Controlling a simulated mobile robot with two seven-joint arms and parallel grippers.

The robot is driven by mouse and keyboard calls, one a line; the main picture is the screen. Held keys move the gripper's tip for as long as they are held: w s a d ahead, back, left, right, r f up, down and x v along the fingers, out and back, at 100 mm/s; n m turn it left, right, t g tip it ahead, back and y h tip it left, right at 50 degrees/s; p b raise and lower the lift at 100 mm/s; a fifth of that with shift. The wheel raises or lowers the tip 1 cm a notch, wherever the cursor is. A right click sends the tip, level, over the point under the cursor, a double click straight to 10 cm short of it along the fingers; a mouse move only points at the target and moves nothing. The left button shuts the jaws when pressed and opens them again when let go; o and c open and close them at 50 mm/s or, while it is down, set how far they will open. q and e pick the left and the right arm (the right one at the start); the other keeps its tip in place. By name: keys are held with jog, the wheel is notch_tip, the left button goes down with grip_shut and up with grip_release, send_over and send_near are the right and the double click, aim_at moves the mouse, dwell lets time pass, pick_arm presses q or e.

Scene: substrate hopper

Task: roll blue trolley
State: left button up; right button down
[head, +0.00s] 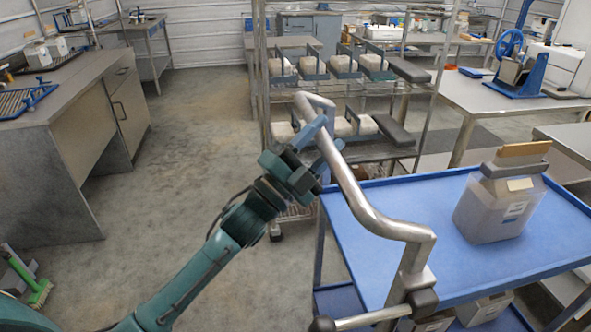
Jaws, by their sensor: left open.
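The blue trolley (400,205) stands at the right, with a blue top tray and a lower shelf. Its bent metal handle (358,200) rises from the near end and reaches up and left. My left gripper (318,138) is open at the upper part of this handle, with its fingers close to the bar. I cannot tell whether the bar lies between the fingers or whether they touch it. A translucent tub (498,205) with a grey band and a tan top piece stands upright on the tray. My right gripper is not in view.
A wire rack (432,95) with several white bags stands just beyond the trolley. A grey workbench (60,150) is at the left, with a green brush (40,292) near it. A table (485,98) with a blue-wheeled device is at the right. The floor (190,130) between bench and rack is clear.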

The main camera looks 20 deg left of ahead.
pick_arm(q)
jog(key=b+v, duration=0.2)
jog(key=v, duration=0.8)
jog(key=shift+s, duration=0.15)
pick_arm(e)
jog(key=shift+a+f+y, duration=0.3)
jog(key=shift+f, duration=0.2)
pick_arm(q)
jog(key=shift+a+f, duration=0.1)
jog(key=shift+f, duration=0.1)
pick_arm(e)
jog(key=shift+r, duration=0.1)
pick_arm(q)
jog(key=s+f+n+g+y+p, duration=0.35)
jog(key=f+n+y, duration=0.45)
jog(key=f+n, duration=0.55)
jog(key=s+d+f+n+g+y+p, duration=0.2)
jog(key=s+f+n+g, duration=0.3)
jog(key=s+f, duration=0.7)
notch_tip(320, 180, down, 2)
jog(key=shift+s+f+g, duration=0.25)
jog(key=shift+s+g, duration=0.05)
jog(key=shift+g, duration=0.05)
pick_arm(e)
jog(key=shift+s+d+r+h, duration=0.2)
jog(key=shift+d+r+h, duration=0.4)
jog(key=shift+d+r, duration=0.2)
